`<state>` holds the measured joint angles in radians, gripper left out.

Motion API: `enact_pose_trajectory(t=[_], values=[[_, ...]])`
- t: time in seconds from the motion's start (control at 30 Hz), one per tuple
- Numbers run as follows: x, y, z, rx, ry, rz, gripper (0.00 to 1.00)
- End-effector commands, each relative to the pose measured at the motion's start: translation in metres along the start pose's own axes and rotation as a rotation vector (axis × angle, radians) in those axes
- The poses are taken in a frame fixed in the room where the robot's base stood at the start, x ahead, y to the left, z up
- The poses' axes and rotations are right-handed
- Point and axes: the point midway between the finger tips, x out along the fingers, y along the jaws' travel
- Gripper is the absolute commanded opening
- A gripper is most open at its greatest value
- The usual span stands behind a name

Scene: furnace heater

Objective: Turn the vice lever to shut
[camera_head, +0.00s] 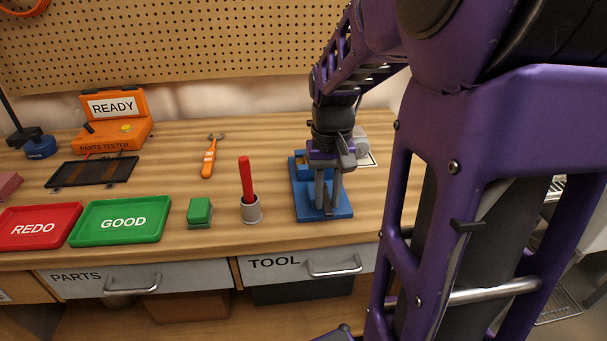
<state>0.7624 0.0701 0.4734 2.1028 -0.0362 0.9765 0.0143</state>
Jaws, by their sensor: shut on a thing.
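The vice (304,196) has a blue base and stands on the workbench, right of the grey cup. My gripper (328,198) points down over the vice, with its fingers low over the blue base. It is shut on the vice lever, which is mostly hidden by the fingers and wrist. My gripper and arm also cover much of the vice body, so the jaws' opening cannot be told.
Left of the vice are a grey cup (250,210) with a red-handled tool (246,178), a green block (200,211), an orange wrench (209,158), a green GOOD tray (88,236) and a red REDO tray (62,239). An orange parts tester (112,137) stands behind. A pegboard rises at the back.

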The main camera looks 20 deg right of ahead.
Motion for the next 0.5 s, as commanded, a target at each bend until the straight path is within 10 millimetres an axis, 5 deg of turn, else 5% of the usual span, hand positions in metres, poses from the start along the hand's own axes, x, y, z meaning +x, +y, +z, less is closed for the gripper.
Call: enact_pose_trajectory(t=[0.27,0.3,0.43,0.5], values=[[-0.0002,0.0025,-0.0003,-0.021,0.001,0.004,0.0],[-0.0002,0.0027,-0.0003,-0.021,0.001,0.004,0.29],[-0.0001,0.0026,-0.0002,-0.02,0.001,0.003,0.52],[-0.0001,0.0024,-0.0001,-0.02,0.001,0.003,0.55]])
